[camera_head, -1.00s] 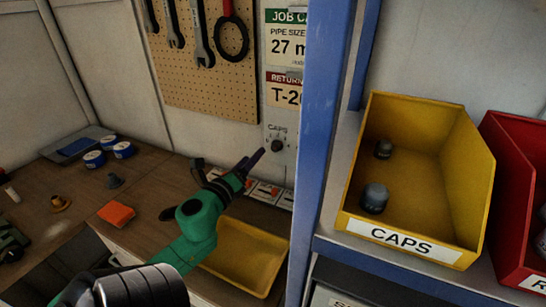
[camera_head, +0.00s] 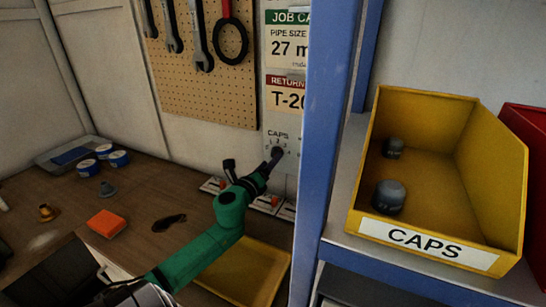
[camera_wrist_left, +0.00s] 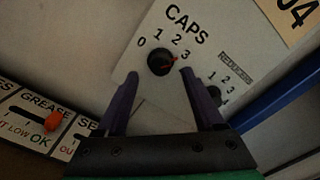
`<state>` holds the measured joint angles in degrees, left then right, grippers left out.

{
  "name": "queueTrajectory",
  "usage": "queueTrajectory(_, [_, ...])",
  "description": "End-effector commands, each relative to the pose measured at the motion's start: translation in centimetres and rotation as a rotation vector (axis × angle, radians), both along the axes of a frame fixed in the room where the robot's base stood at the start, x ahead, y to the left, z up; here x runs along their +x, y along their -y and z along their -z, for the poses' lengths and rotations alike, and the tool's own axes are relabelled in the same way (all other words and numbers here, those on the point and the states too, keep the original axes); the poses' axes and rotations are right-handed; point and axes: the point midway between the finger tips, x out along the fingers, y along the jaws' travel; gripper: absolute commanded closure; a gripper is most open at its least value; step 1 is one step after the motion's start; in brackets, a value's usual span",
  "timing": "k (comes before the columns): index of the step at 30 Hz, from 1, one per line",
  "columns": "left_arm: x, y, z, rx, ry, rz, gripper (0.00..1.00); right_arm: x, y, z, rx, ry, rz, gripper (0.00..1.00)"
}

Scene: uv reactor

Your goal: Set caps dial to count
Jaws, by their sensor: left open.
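The caps dial (camera_wrist_left: 159,62) is a round black knob on a light panel marked CAPS, with the numbers 0 to 3 around it. Its orange pointer appears turned to the right, toward the 3. My left gripper (camera_wrist_left: 160,76) is open, its two dark fingers reaching toward the dial from below, one on each side of it in the wrist view; I cannot tell whether they touch it. In the head view the left gripper (camera_head: 272,160) covers most of the dial. The yellow CAPS bin (camera_head: 430,246) shows two grey caps (camera_head: 390,197) inside. My right gripper is not in view.
A blue shelf post (camera_head: 325,150) stands close to the right of the panel. Below are slider labels (camera_wrist_left: 35,118) and a yellow tray (camera_head: 245,275). Tools hang on the pegboard (camera_head: 200,95).

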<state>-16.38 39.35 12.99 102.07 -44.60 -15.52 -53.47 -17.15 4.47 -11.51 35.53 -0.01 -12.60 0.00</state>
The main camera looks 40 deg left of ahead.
Motion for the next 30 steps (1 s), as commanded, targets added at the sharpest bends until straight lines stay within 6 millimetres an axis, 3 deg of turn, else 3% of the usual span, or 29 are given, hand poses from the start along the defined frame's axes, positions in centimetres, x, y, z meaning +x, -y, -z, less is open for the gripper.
queueTrajectory(6, [2.8,-0.9,-0.1,0.002,0.002,-0.001,0.31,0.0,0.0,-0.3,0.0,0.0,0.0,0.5])
queueTrajectory(14, [3.1,-0.9,0.0,0.001,0.0,0.001,0.31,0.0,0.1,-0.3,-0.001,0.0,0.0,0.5])
queueTrajectory(15, [3.0,-0.9,0.0,0.001,0.0,0.001,0.38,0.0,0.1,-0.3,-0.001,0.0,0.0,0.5])
queueTrajectory(20, [3.0,-0.9,0.0,0.001,0.0,0.001,0.99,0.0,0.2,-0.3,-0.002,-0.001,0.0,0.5])
queueTrajectory(30, [3.0,-0.9,0.0,-0.03,0.009,0.0,1.0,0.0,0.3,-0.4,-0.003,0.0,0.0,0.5])
